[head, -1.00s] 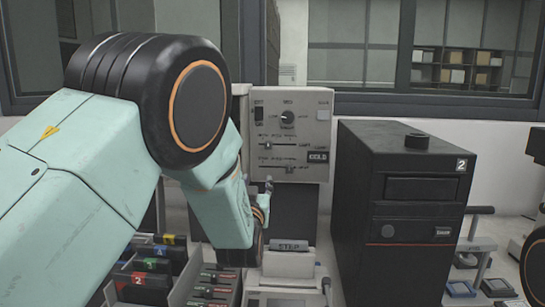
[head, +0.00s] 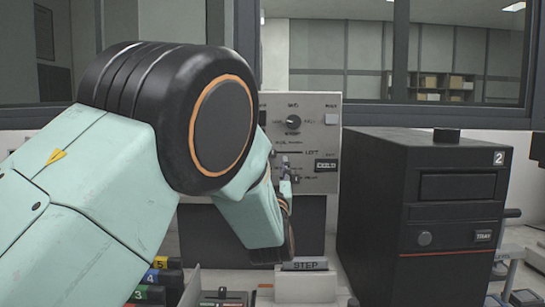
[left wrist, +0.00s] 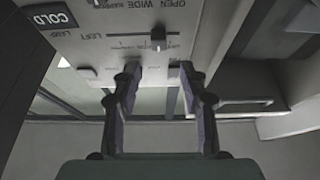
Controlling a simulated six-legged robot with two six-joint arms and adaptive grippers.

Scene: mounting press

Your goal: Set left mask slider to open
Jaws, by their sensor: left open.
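The grey control panel (head: 310,115) stands behind my left gripper in the head view. In the left wrist view the panel (left wrist: 120,20) fills the top, with OPEN and WIDE printed near the upper edge. A slider knob (left wrist: 157,38) stands on the line beside the LEFT label. My left gripper (left wrist: 160,72) is open and empty, its fingertips just short of that knob, which shows between them. It also shows in the head view (head: 286,178). My right gripper is not in view.
A black machine (head: 425,200) marked 2 stands close to the right of the panel. Coloured numbered tabs (head: 152,280) are at the lower left. A second small knob (left wrist: 87,72) shows on the panel in the wrist view.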

